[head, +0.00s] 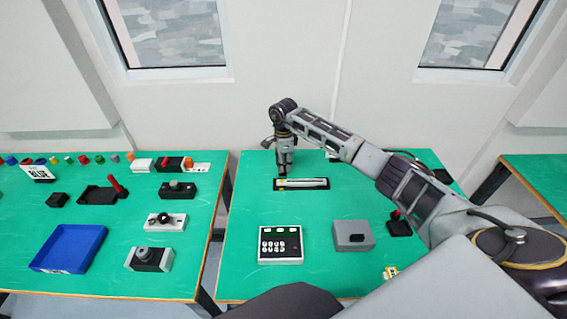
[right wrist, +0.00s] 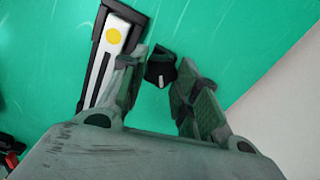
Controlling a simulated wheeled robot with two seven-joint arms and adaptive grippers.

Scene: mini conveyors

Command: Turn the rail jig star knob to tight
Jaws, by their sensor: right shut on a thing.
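The rail jig (head: 318,184) is a black strip with a white rail, lying flat near the back of the middle green table. It also shows in the right wrist view (right wrist: 103,75), with a yellow dot near its far end. The star knob (right wrist: 161,66) is black with a small white mark and stands just beside the rail. My right gripper (right wrist: 158,80) is shut on it, one finger on each side. In the head view my right gripper (head: 284,172) points down and hides the knob. The knob's full outline is not visible. My left gripper is not in view.
A white keypad panel (head: 281,245), a grey box (head: 353,235) and a black base with a red lever (head: 399,225) stand nearer the front. The left table holds a blue tray (head: 68,248) and several devices. The table between panel and rail is clear.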

